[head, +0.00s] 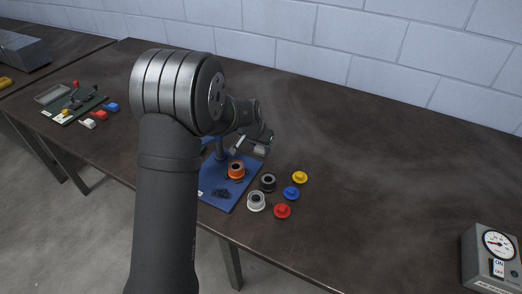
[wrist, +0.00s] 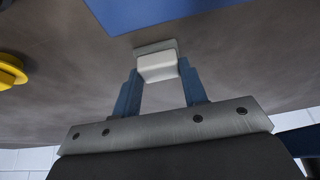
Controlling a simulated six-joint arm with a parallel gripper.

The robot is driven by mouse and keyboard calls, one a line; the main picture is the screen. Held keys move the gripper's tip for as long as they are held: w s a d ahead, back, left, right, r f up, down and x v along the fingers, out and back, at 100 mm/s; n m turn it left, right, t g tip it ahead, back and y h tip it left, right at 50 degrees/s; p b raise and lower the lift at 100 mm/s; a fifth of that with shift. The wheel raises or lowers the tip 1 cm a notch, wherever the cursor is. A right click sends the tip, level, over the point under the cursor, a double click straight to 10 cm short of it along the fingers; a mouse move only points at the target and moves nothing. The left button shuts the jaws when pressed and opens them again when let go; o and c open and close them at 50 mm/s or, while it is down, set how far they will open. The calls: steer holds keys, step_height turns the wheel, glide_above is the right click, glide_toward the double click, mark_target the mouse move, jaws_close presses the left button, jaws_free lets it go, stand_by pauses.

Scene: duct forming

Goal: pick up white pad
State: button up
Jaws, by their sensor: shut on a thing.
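The white pad (wrist: 158,66) is a small pale block with a wider rim, seen in the wrist view between the two blue fingers. My gripper (wrist: 158,76) is shut on it, one finger on each side. In the head view, my gripper (head: 262,143) is small and partly hidden behind my arm, above the back right part of the blue board (head: 222,202). I cannot tell whether the pad touches the table.
An orange ring (head: 236,170) sits on the blue board. To its right stand a black ring (head: 268,182), a white ring (head: 256,201) and yellow (head: 300,177), blue (head: 291,193) and red (head: 282,210) knobs. A gauge box (head: 480,262) is far right. The table's middle right is clear.

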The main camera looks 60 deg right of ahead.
mark_target(261, 148)
steer(key=shift+r, duration=0.4)
steer(key=r, duration=0.4)
steer(key=shift+s, duration=0.25)
steer(key=s+a+r, duration=0.3)
steer(key=s+r, duration=0.3)
steer(key=s, duration=0.4)
steer(key=shift+s, duration=0.4)
steer(key=shift+r, duration=0.1)
